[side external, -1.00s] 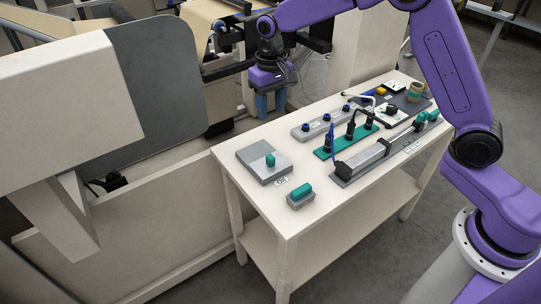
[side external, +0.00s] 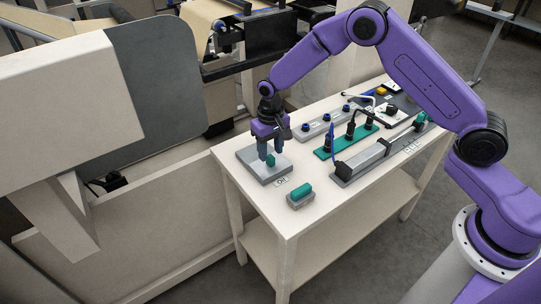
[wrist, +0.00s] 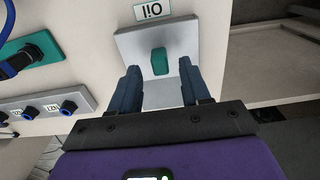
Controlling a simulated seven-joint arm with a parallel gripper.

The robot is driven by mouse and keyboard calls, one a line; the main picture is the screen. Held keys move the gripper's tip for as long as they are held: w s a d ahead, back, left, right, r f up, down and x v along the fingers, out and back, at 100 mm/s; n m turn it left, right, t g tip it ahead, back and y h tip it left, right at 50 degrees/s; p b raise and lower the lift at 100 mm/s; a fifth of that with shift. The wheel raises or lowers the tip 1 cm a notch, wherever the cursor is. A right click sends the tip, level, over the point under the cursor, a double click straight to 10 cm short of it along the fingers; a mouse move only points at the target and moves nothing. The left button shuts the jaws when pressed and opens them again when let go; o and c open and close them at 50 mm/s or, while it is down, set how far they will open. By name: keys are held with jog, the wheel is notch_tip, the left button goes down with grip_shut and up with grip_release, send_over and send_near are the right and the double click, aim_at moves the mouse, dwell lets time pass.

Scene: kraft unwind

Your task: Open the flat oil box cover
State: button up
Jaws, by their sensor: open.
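The flat grey oil box cover (side external: 251,158) lies level on the near left end of the white table, with a label reading "OIL" (side external: 281,182) beside it. A green handle (side external: 271,160) stands up from the cover. In the wrist view the cover (wrist: 131,45) and its green handle (wrist: 159,61) are ahead of the fingers. My gripper (side external: 270,156) points down over the cover, open, with its fingers at the handle. In the wrist view my gripper (wrist: 160,86) has its fingers apart on either side of the handle's line, with nothing between them.
A small grey block with a green top (side external: 301,196) sits near the table's front corner. A green strip with black plugs (side external: 347,139), a grey strip with blue knobs (side external: 327,125) and a long grey slide unit (side external: 368,155) stand to the right.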

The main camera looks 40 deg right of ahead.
aim_at(271, 161)
jog(key=shift+f, duration=1.45)
grip_shut()
